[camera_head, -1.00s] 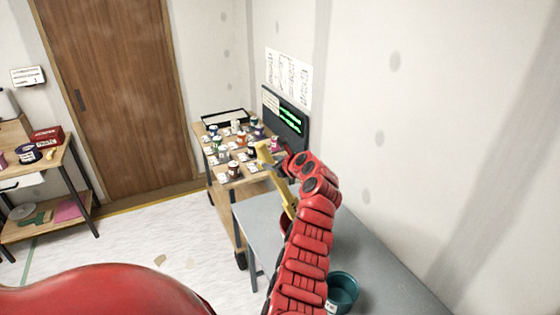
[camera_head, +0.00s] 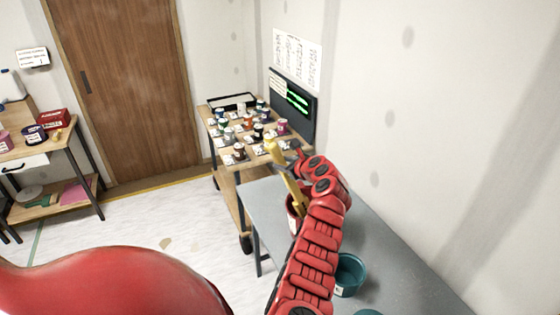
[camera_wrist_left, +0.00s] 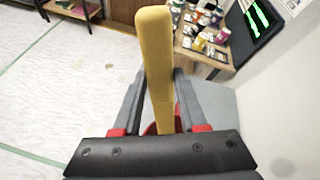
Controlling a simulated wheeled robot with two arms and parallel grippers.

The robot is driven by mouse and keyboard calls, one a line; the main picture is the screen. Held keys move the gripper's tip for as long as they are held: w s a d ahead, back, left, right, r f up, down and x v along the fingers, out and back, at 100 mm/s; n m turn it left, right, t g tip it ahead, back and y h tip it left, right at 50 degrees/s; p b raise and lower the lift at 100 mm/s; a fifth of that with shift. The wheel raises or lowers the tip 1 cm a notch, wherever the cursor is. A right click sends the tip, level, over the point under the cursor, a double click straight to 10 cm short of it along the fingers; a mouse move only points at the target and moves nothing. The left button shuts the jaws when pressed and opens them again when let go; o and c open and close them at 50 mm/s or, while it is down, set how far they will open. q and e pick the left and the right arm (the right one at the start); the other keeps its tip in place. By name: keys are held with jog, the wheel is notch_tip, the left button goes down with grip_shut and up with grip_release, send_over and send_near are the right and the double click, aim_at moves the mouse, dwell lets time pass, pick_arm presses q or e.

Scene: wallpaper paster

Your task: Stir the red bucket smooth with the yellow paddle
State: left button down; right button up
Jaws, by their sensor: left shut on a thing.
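The yellow paddle (camera_head: 287,181) is held by my left gripper (camera_wrist_left: 159,76), whose fingers lie on both sides of it in the left wrist view. The paddle leans, and its lower end reaches down to the red bucket (camera_head: 292,219), seemingly inside its mouth. The red bucket stands on the grey table, partly hidden behind my left arm. In the left wrist view only a bit of red shows behind the paddle (camera_wrist_left: 155,40). The bucket's contents are hidden. My right gripper is not in view.
A teal bucket (camera_head: 349,274) stands on the grey table (camera_head: 392,262) right of my arm, with another teal rim (camera_head: 368,312) at the bottom edge. Beyond is a wooden cart (camera_head: 228,178) with many small pots and a dark screen (camera_head: 292,102). A wall bounds the right.

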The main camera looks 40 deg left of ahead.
aim_at(292, 182)
pick_arm(q)
jog(key=shift+w+d+f+b, duration=0.35)
jog(key=shift+d+f+b, duration=0.15)
jog(key=shift+f+b, duration=0.8)
jog(key=shift+w+d+f+b, duration=0.45)
jog(key=shift+f+b, duration=0.5)
jog(key=shift+f, duration=0.6)
jog(key=shift+w+d+f+b, duration=0.3)
jog(key=shift+d+f+b, duration=0.2)
jog(key=shift+f+b, duration=0.8)
jog(key=shift+f, duration=0.1)
